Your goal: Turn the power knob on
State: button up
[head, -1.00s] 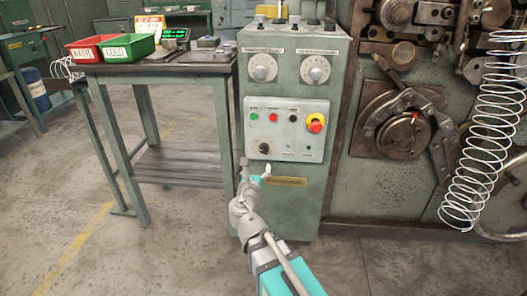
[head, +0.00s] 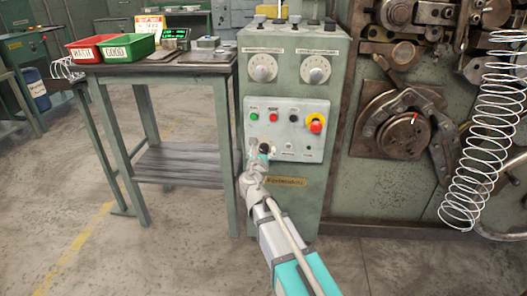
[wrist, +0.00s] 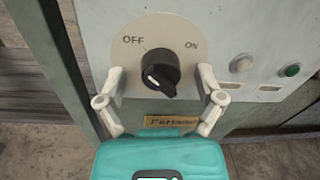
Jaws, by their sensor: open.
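The black power knob (wrist: 160,72) sits on a round beige plate marked OFF on the left and ON on the right. A white mark on the knob points to its lower left in the wrist view. In the head view the knob (head: 264,148) is at the lower left of the control panel, partly hidden by my gripper. My gripper (wrist: 160,78) is open, with one finger on each side of the knob. I cannot tell if a finger touches it. In the head view my gripper (head: 256,150) is up against the panel.
The control panel (head: 287,107) has green, red and black buttons and a red emergency stop (head: 316,123) on yellow. Two dials (head: 263,67) sit above. A work table (head: 155,68) with bins stands left. The coiler with a wire spring (head: 487,130) is right.

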jog(key=shift+c, duration=0.3)
jog(key=c, duration=1.1)
jog(key=shift+m, duration=0.5)
jog(key=m, duration=0.3)
jog(key=shift+r+p, duration=0.1)
jog(key=shift+p, duration=0.2)
jog(key=m, duration=0.4)
jog(key=shift+d+m+g, duration=0.15)
jog(key=shift+m+g, duration=0.15)
jog(key=shift+m, duration=0.1)
jog(key=m, duration=0.4)
jog(key=shift+y, duration=0.3)
jog(key=m, duration=0.4)
jog(key=shift+d+y+p, duration=0.1)
jog(key=shift+y+p, duration=0.2)
jog(key=shift+m, duration=0.3)
